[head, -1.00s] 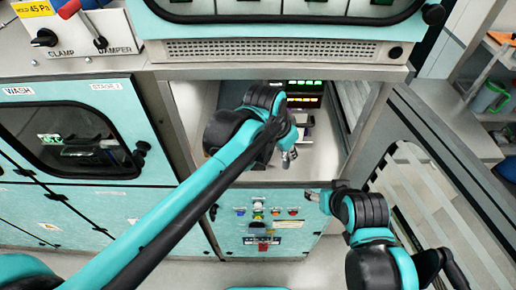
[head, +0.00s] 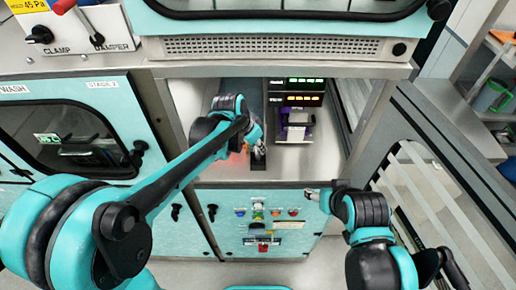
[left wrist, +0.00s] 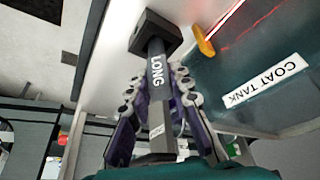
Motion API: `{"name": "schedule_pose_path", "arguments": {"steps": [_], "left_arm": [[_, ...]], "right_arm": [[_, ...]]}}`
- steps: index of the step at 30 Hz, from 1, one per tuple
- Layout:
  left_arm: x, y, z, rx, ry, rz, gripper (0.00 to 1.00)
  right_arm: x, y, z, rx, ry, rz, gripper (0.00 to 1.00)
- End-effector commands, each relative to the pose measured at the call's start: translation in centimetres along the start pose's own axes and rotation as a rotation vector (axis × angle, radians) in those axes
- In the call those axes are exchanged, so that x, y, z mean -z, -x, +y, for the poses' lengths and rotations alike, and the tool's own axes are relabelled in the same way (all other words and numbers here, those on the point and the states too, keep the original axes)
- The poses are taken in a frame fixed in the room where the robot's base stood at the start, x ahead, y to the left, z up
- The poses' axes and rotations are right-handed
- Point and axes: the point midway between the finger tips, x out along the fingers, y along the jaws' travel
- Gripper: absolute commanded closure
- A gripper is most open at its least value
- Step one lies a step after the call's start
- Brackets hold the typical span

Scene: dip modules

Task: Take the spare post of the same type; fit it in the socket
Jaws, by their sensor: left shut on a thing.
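My left gripper (head: 256,146) is in the open bay below the vented panel. In the left wrist view, its purple-and-grey fingers (left wrist: 158,90) are shut around a dark post (left wrist: 157,68) marked "LONG". The post has a wider square block (left wrist: 155,35) at its far end. A small pale label shows near its other end. My right gripper (head: 313,194) is low in front of the bay, near the control panel; its fingers are too small to read. I cannot make out the socket clearly.
A black unit (head: 297,98) with green and orange lights and a purple part (head: 296,119) stands in the bay, right of my left gripper. Bay side walls bound the space. The left wrist view shows a "COAT TANK" label (left wrist: 265,82) and an orange-tipped rod (left wrist: 205,42).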

Motion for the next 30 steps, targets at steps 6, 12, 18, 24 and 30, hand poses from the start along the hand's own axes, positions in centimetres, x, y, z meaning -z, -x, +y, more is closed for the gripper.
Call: {"name": "schedule_pose_path", "arguments": {"steps": [6,12,18,24,30], "left_arm": [[-0.43,-1.14,0.01,0.0,0.0,0.0,1.0],[-0.47,-1.23,0.02,0.0,0.0,0.0,1.0],[-0.54,-1.4,0.02,0.0,0.0,0.0,0.59],[-0.54,-1.39,0.03,0.0,0.0,0.0,0.59],[-0.38,-0.56,0.02,0.001,0.001,0.0,0.59]], "right_arm": [[-0.08,-0.13,0.0,0.0,0.0,0.0,0.37],[-0.15,-0.21,0.0,0.0,0.0,0.0,0.37],[-0.24,-0.34,0.0,0.0,0.0,0.0,0.37],[-0.23,-0.33,0.0,0.0,0.0,0.0,0.37],[0.02,0.01,0.0,0.0,0.0,0.0,0.37]]}}
